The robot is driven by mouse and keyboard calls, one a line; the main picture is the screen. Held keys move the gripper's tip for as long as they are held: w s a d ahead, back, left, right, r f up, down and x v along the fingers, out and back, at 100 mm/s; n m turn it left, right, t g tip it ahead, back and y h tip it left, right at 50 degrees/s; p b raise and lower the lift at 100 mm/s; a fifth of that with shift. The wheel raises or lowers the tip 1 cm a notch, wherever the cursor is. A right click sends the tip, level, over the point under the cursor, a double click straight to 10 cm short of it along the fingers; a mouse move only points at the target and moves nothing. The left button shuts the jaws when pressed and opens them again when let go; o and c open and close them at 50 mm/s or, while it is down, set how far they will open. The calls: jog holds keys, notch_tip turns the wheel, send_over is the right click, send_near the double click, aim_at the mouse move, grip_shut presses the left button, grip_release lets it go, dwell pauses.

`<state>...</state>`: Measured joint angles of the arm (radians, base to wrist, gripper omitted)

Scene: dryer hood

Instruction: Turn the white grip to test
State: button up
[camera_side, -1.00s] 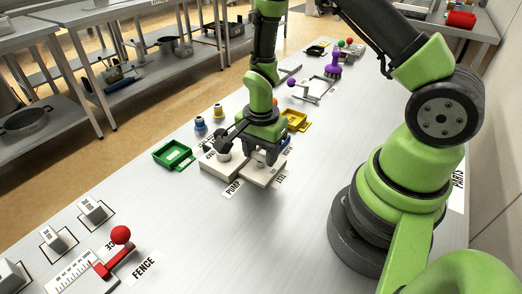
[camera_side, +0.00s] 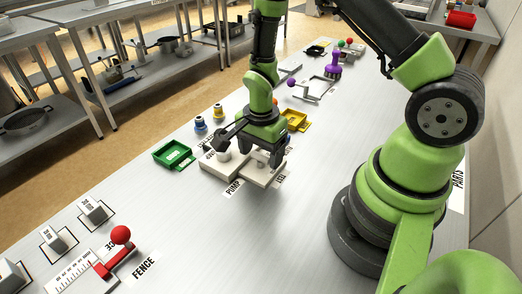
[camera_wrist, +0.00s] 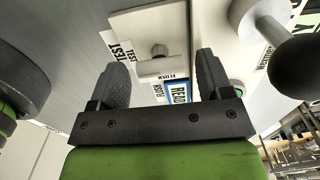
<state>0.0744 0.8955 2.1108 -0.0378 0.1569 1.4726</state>
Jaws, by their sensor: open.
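The white grip (camera_wrist: 160,68) shows in the wrist view as a pale bar with a small round grey piece on its plate (camera_wrist: 150,24). TEST labels (camera_wrist: 122,48) lie to its left and FLUSH and READY labels below and to the right. My gripper (camera_wrist: 162,62) is open, with one dark finger on each side of the grip and visible gaps to both. In the side view my gripper (camera_side: 263,155) is down over the white plate (camera_side: 268,178) beside the PUMP label. The grip itself is mostly hidden there by the fingers.
Beside it is the PUMP plate (camera_side: 212,166) with a black-knobbed lever (camera_wrist: 298,62) close to my right finger in the wrist view. A green tray (camera_side: 172,154) is to the left and a yellow tray (camera_side: 296,121) behind.

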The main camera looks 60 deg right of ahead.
notch_tip(320, 180, up, 10)
dwell(0.6)
notch_tip(320, 180, up, 13)
jog(key=n+t, duration=0.4)
jog(key=n, duration=0.3)
send_over(261, 154)
jog(key=s+a, duration=0.3)
jog(key=s, duration=0.2)
jog(key=s+a+r+n+t+y, duration=0.2)
jog(key=s+r+n+t, duration=0.1)
jog(key=s+r+n, duration=0.2)
jog(key=shift+s+n, duration=1.1)
jog(key=shift+s, duration=0.15)
